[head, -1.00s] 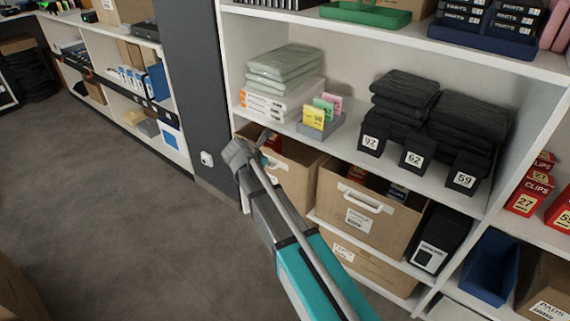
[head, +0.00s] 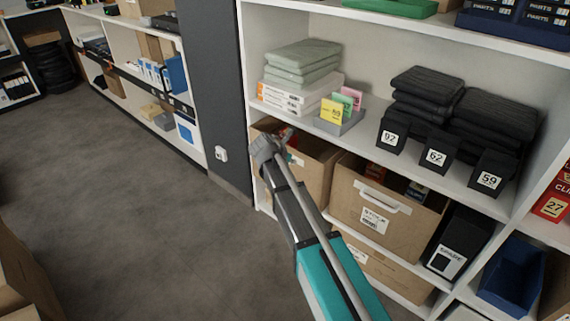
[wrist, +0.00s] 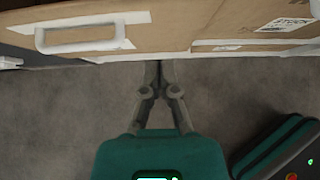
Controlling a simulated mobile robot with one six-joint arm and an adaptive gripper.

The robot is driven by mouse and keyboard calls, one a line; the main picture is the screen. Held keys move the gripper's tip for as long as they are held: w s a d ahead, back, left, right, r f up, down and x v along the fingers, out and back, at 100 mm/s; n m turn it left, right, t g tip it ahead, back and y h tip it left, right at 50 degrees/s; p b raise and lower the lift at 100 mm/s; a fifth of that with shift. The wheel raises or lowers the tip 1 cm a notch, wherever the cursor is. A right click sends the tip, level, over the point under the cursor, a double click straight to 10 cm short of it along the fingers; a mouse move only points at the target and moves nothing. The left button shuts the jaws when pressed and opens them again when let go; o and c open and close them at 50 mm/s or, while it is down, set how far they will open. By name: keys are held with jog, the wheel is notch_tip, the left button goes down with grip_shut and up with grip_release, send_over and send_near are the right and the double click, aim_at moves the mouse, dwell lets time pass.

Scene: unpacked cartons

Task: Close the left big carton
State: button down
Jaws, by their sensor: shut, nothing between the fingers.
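The left big carton (head: 318,172) is a brown box on the lower shelf, just right of the dark pillar. Its top looks open, but my arm and gripper hide its left part and most of its front. My gripper (head: 287,135) is at the carton's upper front left; I cannot tell whether it touches. In the wrist view my gripper (wrist: 158,66) has its fingers together and empty, pointing at brown carton fronts. A carton front with a white handle (wrist: 80,34) spans the top of that view.
A second big carton (head: 382,218) with a white handle stands open to the right. Another carton (head: 400,274) lies below it. The shelf board above (head: 350,139) carries folded cloths and black bins. Grey floor (head: 130,220) is free at left; a carton (head: 20,275) stands at the lower left.

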aim_at(306, 159)
jog(key=w+d+f, duration=0.1)
jog(key=w+d+f+b, duration=0.1)
jog(key=w, duration=0.1)
jog(key=w+d+f+b, duration=0.1)
jog(key=shift+w+d, duration=0.7)
jog(key=shift+w, duration=0.05)
jog(key=shift+w+a, duration=0.1)
